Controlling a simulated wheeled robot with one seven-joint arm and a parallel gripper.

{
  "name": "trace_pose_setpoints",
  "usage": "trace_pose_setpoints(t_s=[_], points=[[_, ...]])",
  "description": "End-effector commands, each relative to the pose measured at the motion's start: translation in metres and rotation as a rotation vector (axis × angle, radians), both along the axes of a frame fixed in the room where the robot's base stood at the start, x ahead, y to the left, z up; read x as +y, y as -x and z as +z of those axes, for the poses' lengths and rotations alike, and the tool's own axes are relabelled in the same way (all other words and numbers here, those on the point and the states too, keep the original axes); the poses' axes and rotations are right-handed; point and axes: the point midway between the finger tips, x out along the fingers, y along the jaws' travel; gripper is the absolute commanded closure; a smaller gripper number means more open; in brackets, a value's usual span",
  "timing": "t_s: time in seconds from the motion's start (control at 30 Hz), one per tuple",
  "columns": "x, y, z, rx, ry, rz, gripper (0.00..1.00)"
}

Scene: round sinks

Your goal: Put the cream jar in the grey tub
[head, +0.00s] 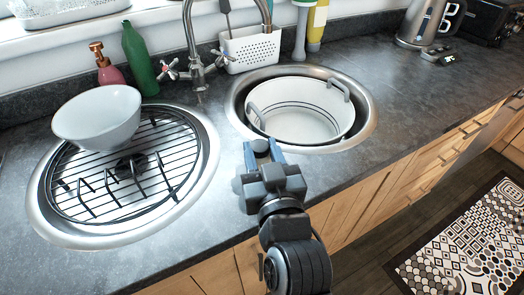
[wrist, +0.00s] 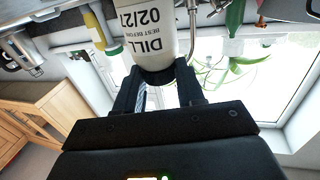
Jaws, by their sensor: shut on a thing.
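My gripper (head: 262,150) is shut on the cream jar (wrist: 155,35), which shows close up in the wrist view. The jar is pale with dark "DILL 02/27 BEST BEFORE" print, and its dark end sits between my fingers (wrist: 160,86). Its far end is cut off by the top of that view. In the head view I cannot make out the jar's pale body clearly. The grey tub (head: 300,132), pale grey with two grey handles, stands in the right-hand round sink. My gripper is at the near-left side of that sink, outside the tub's opening in the picture.
The left sink (head: 205,165) holds a black wire rack, with a white bowl (head: 98,118) at its back left. A tap (head: 193,65) rises between the sinks. A green bottle (head: 139,60), pink soap bottle (head: 110,72) and white caddy (head: 252,50) stand behind. The right worktop is largely clear.

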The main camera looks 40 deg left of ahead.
Motion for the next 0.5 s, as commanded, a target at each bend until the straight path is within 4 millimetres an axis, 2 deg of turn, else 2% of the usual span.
trace_pose_setpoints(t_s=[0.4,0.43,0.5], points=[[-0.0005,-0.0003,-0.0067,-0.001,0.0,-0.001,0.99],[-0.0004,-0.0002,-0.0057,-0.001,0.0,-0.001,0.6],[-0.0004,-0.0002,-0.0051,-0.001,0.0,-0.001,0.53]])
